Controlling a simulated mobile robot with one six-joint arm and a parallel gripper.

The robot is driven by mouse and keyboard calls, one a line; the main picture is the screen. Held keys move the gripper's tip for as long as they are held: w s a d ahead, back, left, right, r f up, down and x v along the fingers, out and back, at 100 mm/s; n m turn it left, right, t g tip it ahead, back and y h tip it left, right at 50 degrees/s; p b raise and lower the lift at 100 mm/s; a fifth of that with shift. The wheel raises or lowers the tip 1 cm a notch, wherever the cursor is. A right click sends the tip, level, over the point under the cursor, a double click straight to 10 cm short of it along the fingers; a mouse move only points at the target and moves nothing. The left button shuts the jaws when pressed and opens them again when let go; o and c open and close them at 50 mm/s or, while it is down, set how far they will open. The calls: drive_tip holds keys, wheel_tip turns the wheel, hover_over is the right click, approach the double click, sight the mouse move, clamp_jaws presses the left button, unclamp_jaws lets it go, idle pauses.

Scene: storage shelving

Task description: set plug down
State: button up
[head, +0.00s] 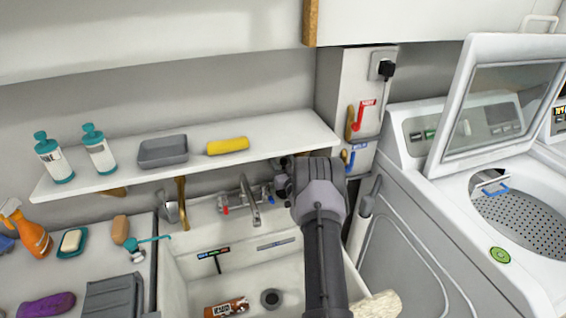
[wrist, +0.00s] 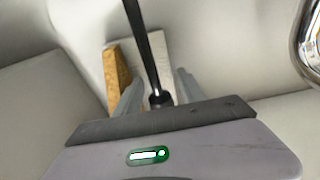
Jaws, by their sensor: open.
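My gripper (head: 300,168) is in front of the shelf's right end, above the tap; its fingertips are hard to make out there. In the wrist view my gripper (wrist: 158,84) has its two grey fingers apart. A thin black rod with a thicker dark end (wrist: 160,97) shows between them; I cannot tell whether it is the plug or whether the fingers touch it. A black plug (head: 386,69) sits in the wall socket at upper right, with its cord hanging down. The sink drain (head: 270,298) looks dark, and I cannot tell whether anything covers it.
The sink (head: 180,270) holds a brown bottle (head: 227,307). A tap (head: 250,200) rises at its back. The shelf (head: 285,130) carries two bottles, a grey tray (head: 163,151) and a yellow roll (head: 228,145). An open washer (head: 470,180) stands at right.

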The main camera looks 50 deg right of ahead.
drive_tip(key=p+v, duration=0.3)
drive_tip(key=v, duration=0.9)
drive_tip(key=shift+s, duration=0.1)
